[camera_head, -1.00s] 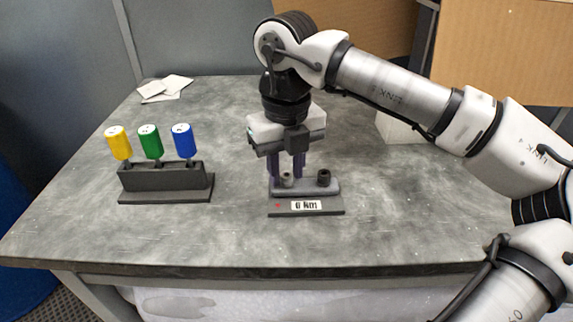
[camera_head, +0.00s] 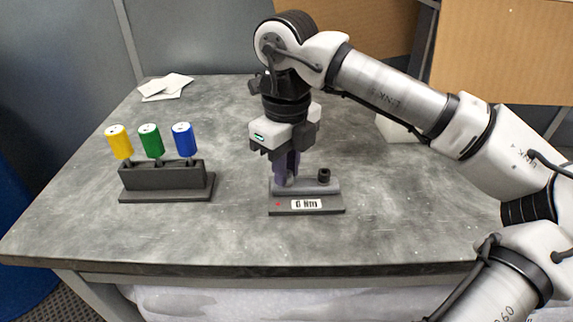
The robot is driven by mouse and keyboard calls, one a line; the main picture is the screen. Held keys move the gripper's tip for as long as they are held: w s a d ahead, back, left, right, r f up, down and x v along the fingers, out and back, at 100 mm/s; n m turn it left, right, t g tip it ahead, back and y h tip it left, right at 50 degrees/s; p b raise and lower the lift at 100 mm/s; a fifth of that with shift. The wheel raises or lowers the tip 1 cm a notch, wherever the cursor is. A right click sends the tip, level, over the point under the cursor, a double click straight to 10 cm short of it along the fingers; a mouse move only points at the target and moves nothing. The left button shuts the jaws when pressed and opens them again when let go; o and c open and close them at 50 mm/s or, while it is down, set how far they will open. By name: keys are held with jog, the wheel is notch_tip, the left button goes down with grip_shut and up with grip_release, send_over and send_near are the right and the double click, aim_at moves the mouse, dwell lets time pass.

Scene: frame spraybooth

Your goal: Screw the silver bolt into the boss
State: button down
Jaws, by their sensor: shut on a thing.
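My gripper (camera_head: 289,178) points straight down over the left part of a small dark fixture (camera_head: 328,188) on the table. Its purple-grey fingers are shut on the silver bolt (camera_head: 290,181), of which only a little shows between the fingertips. The boss under the bolt is hidden by the fingers, so I cannot tell how deep the bolt sits. A dark round post (camera_head: 324,175) stands on the right part of the fixture. The fixture's front plate has a white label (camera_head: 306,204) reading "0 Nm" and a small red light (camera_head: 278,204).
A black rack (camera_head: 166,183) at the left holds yellow (camera_head: 118,141), green (camera_head: 150,140) and blue (camera_head: 183,139) handled tools. White papers (camera_head: 166,87) lie at the back left. A pale box (camera_head: 397,128) stands behind my arm. The grey table (camera_head: 400,225) is clear in front.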

jog(key=shift+f+m+b, duration=0.15)
jog(key=shift+m+b, duration=0.35)
jog(key=shift+m, duration=1.6)
jog(key=c, duration=1.2)
grip_release()
jog(key=shift+c, duration=0.2)
